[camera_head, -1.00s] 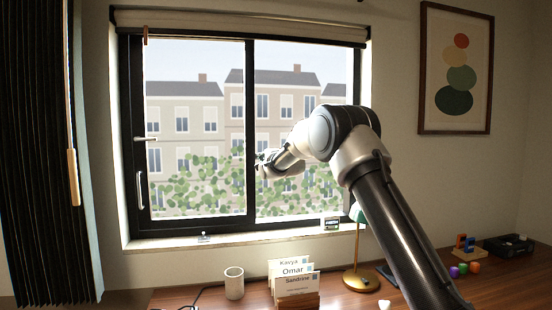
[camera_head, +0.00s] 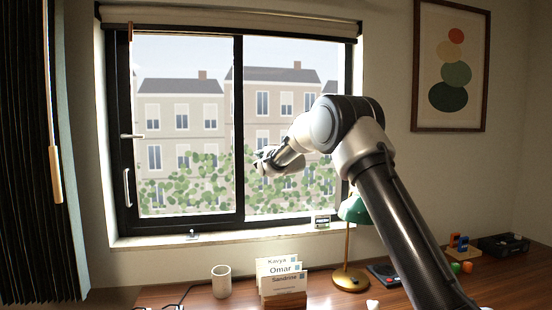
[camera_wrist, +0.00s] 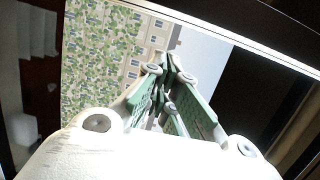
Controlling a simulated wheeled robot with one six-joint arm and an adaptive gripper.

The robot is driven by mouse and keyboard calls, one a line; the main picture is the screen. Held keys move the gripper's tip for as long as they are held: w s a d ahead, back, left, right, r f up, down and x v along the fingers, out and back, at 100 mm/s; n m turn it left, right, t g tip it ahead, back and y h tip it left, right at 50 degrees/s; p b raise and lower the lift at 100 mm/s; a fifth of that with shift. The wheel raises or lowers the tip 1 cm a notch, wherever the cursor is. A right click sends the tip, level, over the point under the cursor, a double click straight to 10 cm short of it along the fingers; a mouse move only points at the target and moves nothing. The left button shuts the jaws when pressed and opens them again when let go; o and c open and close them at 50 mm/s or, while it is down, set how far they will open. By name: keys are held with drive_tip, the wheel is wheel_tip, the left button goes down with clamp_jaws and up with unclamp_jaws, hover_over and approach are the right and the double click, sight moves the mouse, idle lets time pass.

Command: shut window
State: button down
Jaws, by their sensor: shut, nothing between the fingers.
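The window (camera_head: 240,200) has a black frame and a dark upright bar between its left and right panes. A light lever handle (camera_head: 132,137) and a pull handle (camera_head: 127,187) sit at the left side of the left pane. I cannot tell how far the window stands open. My gripper (camera_head: 257,163) is in front of the glass, just right of the middle bar and well right of both handles. In the wrist view my gripper (camera_wrist: 168,68) has its green-padded fingers together and empty, with the buildings and a pale frame edge beyond. Neither handle can be made out there.
The wooden desk below holds a white mug (camera_head: 221,282), name cards (camera_head: 281,272), a green-shaded brass lamp (camera_head: 350,277) and small coloured items (camera_head: 460,243). A dark pleated curtain (camera_head: 25,150) hangs at the left. A framed picture (camera_head: 451,65) hangs at the right.

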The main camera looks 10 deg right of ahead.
drive_tip(key=v, duration=0.9)
drive_tip(key=s+d+f+n+g+h, duration=0.2)
drive_tip(key=s+f+n+g, duration=0.3)
drive_tip(key=f, duration=0.4)
drive_tip(key=s+d+f+n+g+h, duration=0.1)
drive_tip(key=s+d+f+n+g, duration=0.25)
drive_tip(key=s+f, duration=0.4)
drive_tip(key=s+d+r+n+g, duration=0.1)
drive_tip(key=s+d+n, duration=0.1)
drive_tip(key=s, duration=1.3)
drive_tip(key=s+d+r+n+g+h, duration=0.1)
drive_tip(key=s+d, duration=0.3)
drive_tip(key=s, duration=1.1)
drive_tip(key=s+d+r+n+g, duration=0.1)
drive_tip(key=s+d+n+g, duration=0.1)
drive_tip(key=s, duration=1.3)
drive_tip(key=shift+s+d+r+n+g, duration=0.4)
drive_tip(key=shift+d+n, duration=0.45)
drive_tip(key=shift+d, duration=0.2)
